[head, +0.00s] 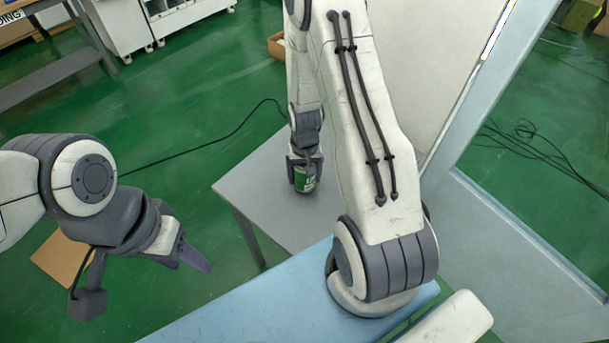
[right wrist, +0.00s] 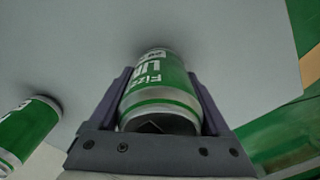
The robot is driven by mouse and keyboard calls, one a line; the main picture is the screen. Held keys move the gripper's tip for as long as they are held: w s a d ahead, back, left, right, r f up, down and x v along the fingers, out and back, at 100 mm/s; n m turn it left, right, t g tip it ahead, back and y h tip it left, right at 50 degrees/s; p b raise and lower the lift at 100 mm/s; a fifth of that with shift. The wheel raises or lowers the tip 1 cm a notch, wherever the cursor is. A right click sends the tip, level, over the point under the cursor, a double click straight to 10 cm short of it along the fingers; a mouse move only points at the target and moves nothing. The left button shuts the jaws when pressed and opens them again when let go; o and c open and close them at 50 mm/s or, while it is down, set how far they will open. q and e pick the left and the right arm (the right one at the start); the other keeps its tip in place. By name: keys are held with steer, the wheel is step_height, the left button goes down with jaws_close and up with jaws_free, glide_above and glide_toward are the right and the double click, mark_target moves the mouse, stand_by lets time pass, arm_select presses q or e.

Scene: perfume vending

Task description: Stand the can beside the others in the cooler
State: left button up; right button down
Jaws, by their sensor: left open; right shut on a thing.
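My right gripper (head: 304,162) is shut on a green and white can (head: 306,180) over the grey table. In the right wrist view the can (right wrist: 158,88) sits between the two fingers of my right gripper (right wrist: 160,100), its lettering partly visible. I cannot tell whether its base touches the table. A second green can (right wrist: 28,132) shows at the left edge of the right wrist view, apart from the held one. My left gripper (head: 196,258) is open and empty, left of the light blue surface. I cannot make out the cooler for certain.
The grey table (head: 262,215) has clear room left of the held can. A light blue surface (head: 235,315) lies in front. A pale panel (head: 425,60) and a light blue frame (head: 490,115) stand to the right. A cardboard piece (head: 62,262) lies on the green floor.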

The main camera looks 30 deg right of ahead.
steer(key=shift+f, duration=0.25)
steer(key=shift+f, duration=0.15)
jaws_free()
